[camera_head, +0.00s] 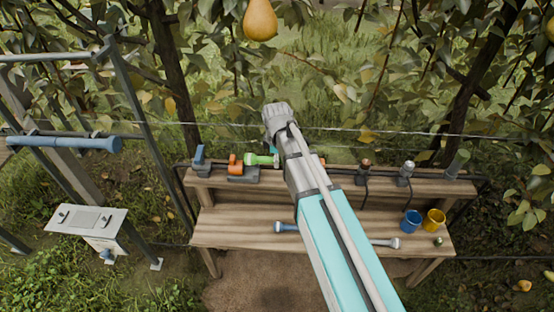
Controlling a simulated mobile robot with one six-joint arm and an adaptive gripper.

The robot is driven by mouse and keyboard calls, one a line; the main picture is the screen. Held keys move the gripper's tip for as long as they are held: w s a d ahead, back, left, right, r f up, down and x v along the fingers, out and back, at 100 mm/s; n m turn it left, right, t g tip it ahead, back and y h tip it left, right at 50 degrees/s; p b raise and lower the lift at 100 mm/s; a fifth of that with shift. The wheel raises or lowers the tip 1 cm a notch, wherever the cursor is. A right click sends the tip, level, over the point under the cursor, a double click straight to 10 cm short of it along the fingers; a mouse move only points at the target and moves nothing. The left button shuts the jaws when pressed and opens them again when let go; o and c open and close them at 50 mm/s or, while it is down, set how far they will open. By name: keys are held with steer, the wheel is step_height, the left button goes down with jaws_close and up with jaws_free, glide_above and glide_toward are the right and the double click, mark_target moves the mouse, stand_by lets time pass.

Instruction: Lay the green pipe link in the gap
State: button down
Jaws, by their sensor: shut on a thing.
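The green pipe link (262,160) shows at the back of the wooden bench, just right of an orange pipe piece (236,164). Its right part is hidden behind my arm. A little orange (323,161) shows just right of my arm at the same level. My gripper (275,151) is mostly hidden by my wrist, over the back shelf. It is shut on the green link, near its right visible end. I cannot tell whether the link rests on its support or is just above it.
The bench (240,234) also bears a blue-grey fitting (199,158), upright fittings (364,172), a blue cup (411,222) and a yellow cup (434,220). A wire runs behind the bench. A pear (260,20) hangs above. A metal frame (140,125) stands left.

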steer(key=shift+f+b, duration=0.85)
steer(key=shift+f, duration=0.3)
steer(key=shift+f+b, duration=1.25)
steer(key=shift+b, duration=0.05)
stand_by(1.3)
steer(key=shift+c, duration=2)
jaws_free()
steer(key=shift+r, duration=0.15)
